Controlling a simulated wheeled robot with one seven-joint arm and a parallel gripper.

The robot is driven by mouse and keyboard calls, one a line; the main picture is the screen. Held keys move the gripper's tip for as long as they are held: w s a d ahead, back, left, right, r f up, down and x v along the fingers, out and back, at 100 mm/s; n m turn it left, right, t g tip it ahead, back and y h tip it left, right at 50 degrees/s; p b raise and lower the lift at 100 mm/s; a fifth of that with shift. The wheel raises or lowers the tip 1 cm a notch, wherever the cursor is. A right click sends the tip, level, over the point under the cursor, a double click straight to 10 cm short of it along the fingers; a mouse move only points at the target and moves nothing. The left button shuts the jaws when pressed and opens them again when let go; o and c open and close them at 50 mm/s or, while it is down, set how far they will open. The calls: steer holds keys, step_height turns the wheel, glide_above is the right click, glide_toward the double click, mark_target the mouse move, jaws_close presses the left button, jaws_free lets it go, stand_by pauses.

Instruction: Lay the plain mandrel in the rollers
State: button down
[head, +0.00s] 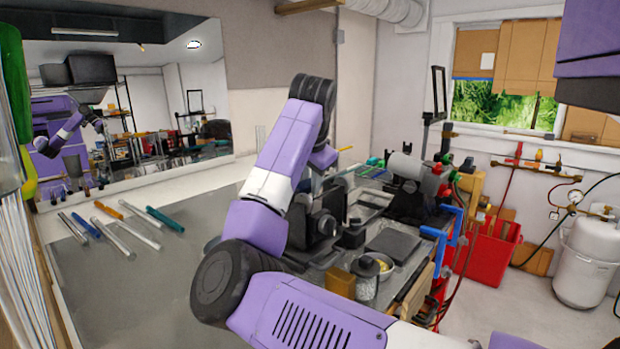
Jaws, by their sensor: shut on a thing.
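My arm rises in front of the bench and bends down at the wrist. My gripper (322,184) is mostly hidden behind my forearm, and its fingertips do not show. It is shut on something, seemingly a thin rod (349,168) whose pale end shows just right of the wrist. I cannot tell whether this is the plain mandrel. The rollers cannot be made out for certain among the dark equipment (328,222) below the wrist.
Several rods lie apart on the bench (120,285) at left, among them an orange rod (108,210) and a teal rod (165,218). A small bowl (380,266) and a jar (366,280) stand near the front right. A mirror (160,100) stands behind the bench.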

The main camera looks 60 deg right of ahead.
steer(key=shift+f, duration=0.15)
steer(key=c, duration=1.1)
jaws_free()
steer(key=v, duration=0.7)
steer(key=shift+r+b, duration=0.4)
steer(key=shift+a, duration=0.15)
